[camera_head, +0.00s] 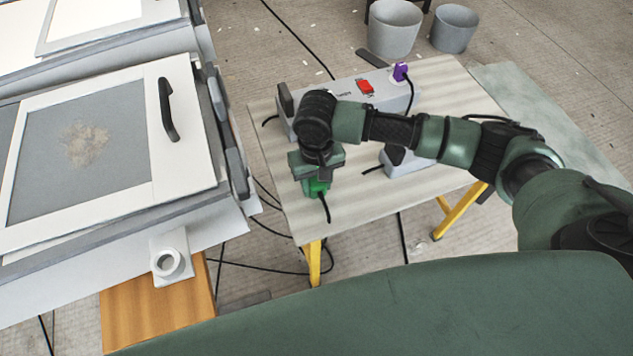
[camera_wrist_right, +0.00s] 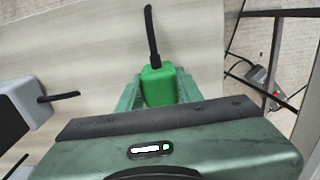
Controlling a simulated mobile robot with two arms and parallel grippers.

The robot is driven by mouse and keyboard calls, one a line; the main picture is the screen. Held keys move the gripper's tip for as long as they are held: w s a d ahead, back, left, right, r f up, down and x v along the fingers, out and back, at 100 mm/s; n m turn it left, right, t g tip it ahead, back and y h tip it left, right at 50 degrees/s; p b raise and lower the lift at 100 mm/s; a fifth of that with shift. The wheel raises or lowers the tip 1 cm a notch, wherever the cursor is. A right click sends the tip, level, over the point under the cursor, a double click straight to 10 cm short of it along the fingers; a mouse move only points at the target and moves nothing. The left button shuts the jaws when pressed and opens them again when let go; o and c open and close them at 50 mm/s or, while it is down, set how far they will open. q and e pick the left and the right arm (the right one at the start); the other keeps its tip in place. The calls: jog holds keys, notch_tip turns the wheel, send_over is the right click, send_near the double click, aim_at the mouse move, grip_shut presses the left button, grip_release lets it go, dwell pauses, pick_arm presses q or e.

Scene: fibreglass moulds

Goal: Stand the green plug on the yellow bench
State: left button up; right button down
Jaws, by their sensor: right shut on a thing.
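The green plug (camera_head: 318,188) with its black cord is between the fingers of my right gripper (camera_head: 316,178), near the front left part of the yellow bench. The bench has a pale streaked top (camera_head: 370,197) and yellow legs. In the right wrist view the green plug (camera_wrist_right: 158,86) sits between the two green fingers, shut on it, with its cord pointing away over the bench top (camera_wrist_right: 110,50). I cannot tell whether the plug touches the top. My left gripper is not in view.
On the bench stand a long grey socket box with a red switch (camera_head: 366,87) and a purple plug (camera_head: 400,72), and a smaller grey block (camera_head: 408,165) behind my arm. A mould with a black handle (camera_head: 166,109) is at left. Grey buckets (camera_head: 394,28) stand behind.

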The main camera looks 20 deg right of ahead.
aim_at(316, 181)
jog(key=c, duration=0.9)
grip_release()
jog(key=shift+f, duration=0.15)
notch_tip(316, 181, up, 12)
jog(key=shift+r+p, duration=0.2)
jog(key=shift+p, duration=0.15)
